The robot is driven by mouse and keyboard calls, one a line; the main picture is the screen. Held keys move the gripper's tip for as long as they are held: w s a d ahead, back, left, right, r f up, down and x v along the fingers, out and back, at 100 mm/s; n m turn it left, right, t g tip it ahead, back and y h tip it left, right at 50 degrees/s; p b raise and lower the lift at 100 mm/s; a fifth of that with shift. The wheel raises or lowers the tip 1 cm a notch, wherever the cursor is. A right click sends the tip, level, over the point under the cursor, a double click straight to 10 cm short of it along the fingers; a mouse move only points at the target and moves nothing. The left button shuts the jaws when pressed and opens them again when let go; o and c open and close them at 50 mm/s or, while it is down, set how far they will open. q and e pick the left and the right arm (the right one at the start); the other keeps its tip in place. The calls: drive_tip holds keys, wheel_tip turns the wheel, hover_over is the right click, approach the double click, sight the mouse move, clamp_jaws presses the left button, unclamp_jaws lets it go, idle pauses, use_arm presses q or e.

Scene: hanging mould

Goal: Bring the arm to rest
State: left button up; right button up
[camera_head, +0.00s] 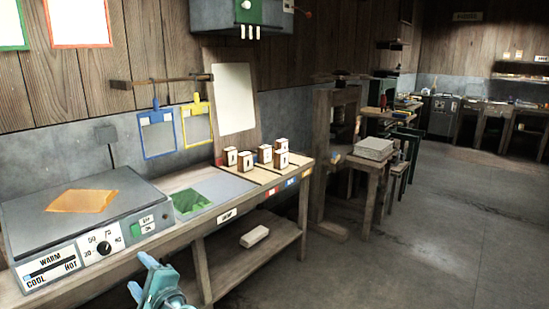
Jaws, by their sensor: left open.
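My left gripper (142,274), pale blue, shows at the bottom of the head view, in front of the workbench's front edge. It is open, and I see nothing between its fingers. A blue-framed mould (157,134) and a yellow-framed mould (197,122) hang side by side from a wooden bar (162,80) on the wall. Both are well above and behind the gripper, apart from it. My right gripper is not in view.
A hot plate (95,240) with an orange sheet (81,201) takes up the bench's left end. A green sheet (188,201) and several small wooden blocks (265,154) lie to the right. A pale block (254,236) is on the lower shelf. The floor at right is clear.

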use_arm(q)
drive_tip(key=s+d+f+n+h, duration=0.1)
drive_tip(key=s+d+f+h, duration=0.15)
drive_tip(key=s+f, duration=0.2)
drive_tip(key=s+d+f+n+h+p, duration=0.1)
drive_tip(key=s+d+f+h, duration=0.1)
drive_tip(key=s+f+h, duration=0.3)
drive_tip(key=s+d+f+n+h, duration=0.1)
drive_tip(key=s+d+f+h, duration=0.1)
drive_tip(key=f, duration=0.4)
drive_tip(key=s+d+n+h, duration=0.4)
drive_tip(key=s, duration=0.3)
drive_tip(key=s+d+n+g+h+p, duration=0.1)
drive_tip(key=s+d+n+h, duration=0.2)
drive_tip(key=s, duration=0.5)
drive_tip(key=shift+s+d+n+h, duration=0.3)
drive_tip(key=shift+d+n, duration=0.2)
drive_tip(key=shift+d, duration=0.65)
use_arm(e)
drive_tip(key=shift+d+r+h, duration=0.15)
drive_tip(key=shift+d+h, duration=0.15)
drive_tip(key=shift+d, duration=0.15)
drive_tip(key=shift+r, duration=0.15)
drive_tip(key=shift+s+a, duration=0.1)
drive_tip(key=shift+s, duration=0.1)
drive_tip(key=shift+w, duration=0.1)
